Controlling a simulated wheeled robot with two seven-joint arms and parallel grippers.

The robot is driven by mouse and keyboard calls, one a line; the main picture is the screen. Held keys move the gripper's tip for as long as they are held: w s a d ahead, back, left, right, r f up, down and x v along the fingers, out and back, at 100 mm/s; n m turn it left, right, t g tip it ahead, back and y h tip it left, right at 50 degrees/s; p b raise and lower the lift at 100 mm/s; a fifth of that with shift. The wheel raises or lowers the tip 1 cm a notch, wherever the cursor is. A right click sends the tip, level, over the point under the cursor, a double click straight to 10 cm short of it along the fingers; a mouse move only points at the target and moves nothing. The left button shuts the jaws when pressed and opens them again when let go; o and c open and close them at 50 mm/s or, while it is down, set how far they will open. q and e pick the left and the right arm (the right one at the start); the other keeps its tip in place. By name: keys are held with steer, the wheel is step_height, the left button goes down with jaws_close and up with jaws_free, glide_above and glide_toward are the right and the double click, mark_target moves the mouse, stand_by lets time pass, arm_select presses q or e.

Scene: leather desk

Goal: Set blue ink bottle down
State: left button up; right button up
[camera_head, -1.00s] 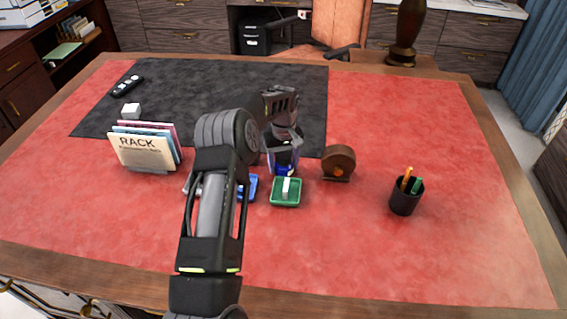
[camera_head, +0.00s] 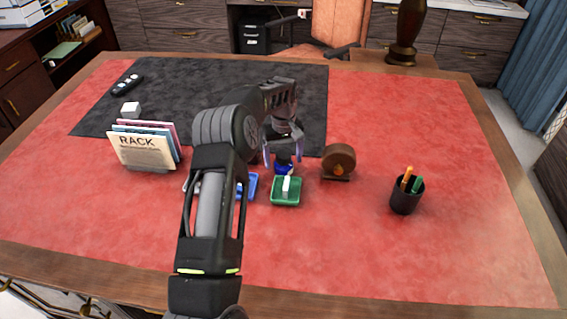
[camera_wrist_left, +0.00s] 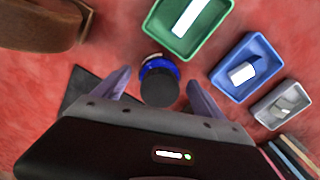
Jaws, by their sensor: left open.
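The blue ink bottle (camera_head: 284,168) stands on the desk just behind the green tray (camera_head: 286,204) in the head view. In the left wrist view the ink bottle (camera_wrist_left: 159,84) shows its dark cap and blue body, between the two spread fingers. My left gripper (camera_head: 283,158) is open above and around the bottle, with a gap on either side of it. The left gripper (camera_wrist_left: 158,80) also shows in the wrist view. My right gripper is in neither view.
A blue tray (camera_head: 252,188) lies left of the green one, with a grey tray (camera_wrist_left: 276,105) beyond it. A brown round dispenser (camera_head: 338,163) stands to the right. A black pen cup (camera_head: 405,196) and a file rack (camera_head: 147,155) stand farther off. The front red desktop is clear.

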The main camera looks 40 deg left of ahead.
arm_select(q)
step_height(320, 180, up, 10)
steer(key=shift+f+b, duration=0.1)
steer(key=shift+b, duration=0.45)
